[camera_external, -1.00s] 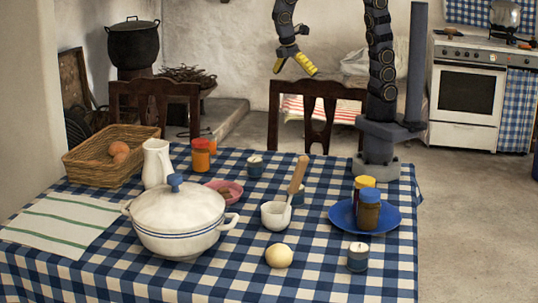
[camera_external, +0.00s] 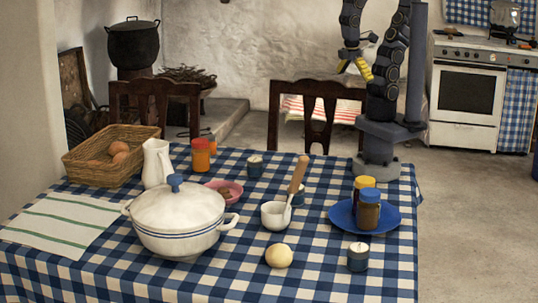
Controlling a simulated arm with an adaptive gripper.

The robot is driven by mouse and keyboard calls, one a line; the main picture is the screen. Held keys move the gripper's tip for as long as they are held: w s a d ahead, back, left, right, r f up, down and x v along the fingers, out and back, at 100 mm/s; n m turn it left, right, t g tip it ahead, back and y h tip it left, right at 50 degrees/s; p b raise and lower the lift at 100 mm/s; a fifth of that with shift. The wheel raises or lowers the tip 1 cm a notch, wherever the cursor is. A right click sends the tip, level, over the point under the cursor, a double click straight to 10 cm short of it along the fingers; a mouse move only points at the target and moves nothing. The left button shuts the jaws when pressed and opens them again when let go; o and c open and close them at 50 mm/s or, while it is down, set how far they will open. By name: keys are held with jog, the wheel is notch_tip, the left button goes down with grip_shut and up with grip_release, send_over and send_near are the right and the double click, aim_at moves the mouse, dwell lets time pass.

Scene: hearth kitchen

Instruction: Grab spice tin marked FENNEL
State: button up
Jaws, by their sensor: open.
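No marking reading FENNEL can be made out in this view. A spice jar with a blue lid (camera_external: 368,212) stands upright on the blue plate (camera_external: 392,220) at the right of the table. A jar with a yellow lid (camera_external: 363,182) stands just behind it and is partly hidden. An orange container (camera_external: 201,155) stands at the back, beside the white pitcher. My gripper (camera_external: 354,68), with yellow fingers, hangs in the air beyond the table's back edge, well above the jars. It is open and empty, pointing down.
A lidded white pot (camera_external: 178,215), a white mortar with a wooden-handled tool (camera_external: 297,176) and a pale round item (camera_external: 279,255) stand on the checked table. Small dark blue pots (camera_external: 357,258) stand nearby. A wicker basket (camera_external: 85,165) is at the left.

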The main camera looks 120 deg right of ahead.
jog(key=shift+c, duration=1.2)
jog(key=m+t, duration=0.2)
jog(key=m, duration=1.3)
send_over(255, 168)
jog(key=s+d, duration=0.1)
jog(key=d, duration=0.1)
notch_tip(255, 168, down, 22)
jog(key=shift+d+r, duration=0.15)
jog(key=shift+r, duration=0.05)
jog(key=shift+d+f+m, duration=0.2)
jog(key=shift+f+m, duration=0.1)
jog(key=shift+f, duration=0.35)
jog(key=shift+a+f, duration=0.15)
jog(key=shift+f, duration=1.65)
jog(key=shift+a+f, duration=0.15)
jog(key=shift+f, duration=1.6)
jog(key=c, duration=1.2)
